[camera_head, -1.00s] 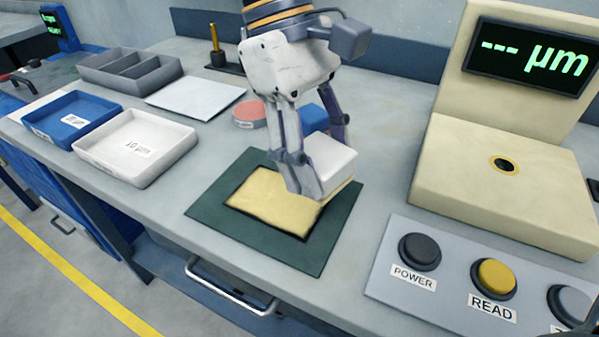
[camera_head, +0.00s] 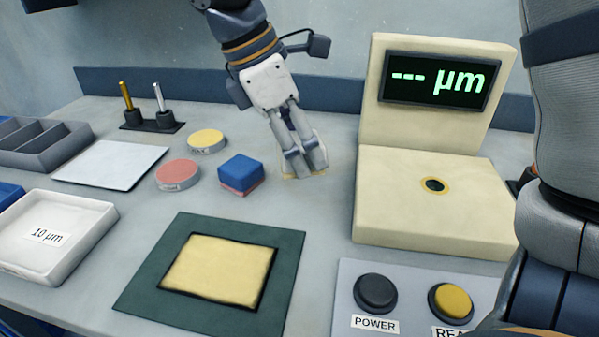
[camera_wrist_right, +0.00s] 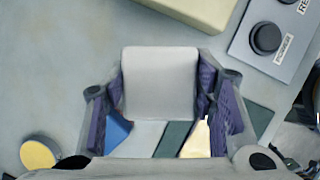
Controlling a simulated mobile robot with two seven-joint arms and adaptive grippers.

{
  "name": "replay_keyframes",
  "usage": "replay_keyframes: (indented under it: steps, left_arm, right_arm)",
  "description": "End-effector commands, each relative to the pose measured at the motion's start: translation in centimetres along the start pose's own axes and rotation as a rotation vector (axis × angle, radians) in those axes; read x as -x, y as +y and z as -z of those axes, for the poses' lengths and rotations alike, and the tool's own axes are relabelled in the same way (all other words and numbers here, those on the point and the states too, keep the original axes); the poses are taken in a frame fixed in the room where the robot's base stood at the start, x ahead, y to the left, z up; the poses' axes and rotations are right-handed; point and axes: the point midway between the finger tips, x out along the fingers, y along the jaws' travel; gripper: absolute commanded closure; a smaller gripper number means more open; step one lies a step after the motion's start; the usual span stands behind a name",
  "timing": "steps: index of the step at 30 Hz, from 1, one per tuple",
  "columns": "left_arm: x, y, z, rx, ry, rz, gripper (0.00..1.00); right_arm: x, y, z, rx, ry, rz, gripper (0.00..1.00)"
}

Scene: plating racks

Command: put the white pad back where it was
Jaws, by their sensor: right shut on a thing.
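My right gripper (camera_head: 305,168) is between the blue-topped block and the measuring stand in the head view, shut on the white pad. The right wrist view shows the pad's pale square face (camera_wrist_right: 160,83) between the two fingers. In the head view the fingers hide most of the pad; a cream lower edge (camera_head: 289,177) shows beside them. I cannot tell if it touches the bench. The blue-topped block (camera_head: 241,171) with a pink underside is left of the gripper. The green mat (camera_head: 150,285) with a gold plate (camera_head: 219,268) lies nearer the front. My left gripper is not seen.
The measuring stand (camera_head: 430,220) is to the right, behind a button panel (camera_head: 410,300). Pink (camera_head: 177,174) and yellow (camera_head: 206,140) discs, a white sheet (camera_head: 110,164), a pen stand (camera_head: 152,126) and a white tray (camera_head: 85,235) are left. Bare bench surrounds the gripper.

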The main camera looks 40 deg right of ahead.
Motion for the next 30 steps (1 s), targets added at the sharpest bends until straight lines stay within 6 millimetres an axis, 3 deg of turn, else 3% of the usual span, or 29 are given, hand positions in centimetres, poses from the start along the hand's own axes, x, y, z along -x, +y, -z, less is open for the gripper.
replay_keyframes:
  steps: [3,8,13,18,28,29,30]
  left_arm:
    - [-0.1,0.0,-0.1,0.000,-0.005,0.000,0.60]
    - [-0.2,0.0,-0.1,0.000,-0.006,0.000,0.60]
    - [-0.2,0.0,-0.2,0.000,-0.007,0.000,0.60]
    - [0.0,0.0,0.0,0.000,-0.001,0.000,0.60]
    - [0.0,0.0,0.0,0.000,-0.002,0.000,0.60]
    - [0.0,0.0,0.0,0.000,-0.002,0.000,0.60]
    - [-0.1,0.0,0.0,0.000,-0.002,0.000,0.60]
  right_arm:
    - [-2.6,1.7,0.8,0.002,-0.002,0.010,0.75]
    - [-4.7,3.5,1.4,0.002,-0.001,0.006,0.75]
    - [-5.9,4.5,1.7,0.002,-0.002,0.006,0.75]
    - [-8.5,4.4,2.8,0.003,-0.002,0.006,0.75]
    - [-8.9,4.4,3.0,0.001,-0.002,0.004,0.75]
    - [-8.9,4.4,3.0,0.001,-0.001,0.004,0.44]
    - [-8.9,4.4,3.0,0.001,-0.001,0.004,0.35]
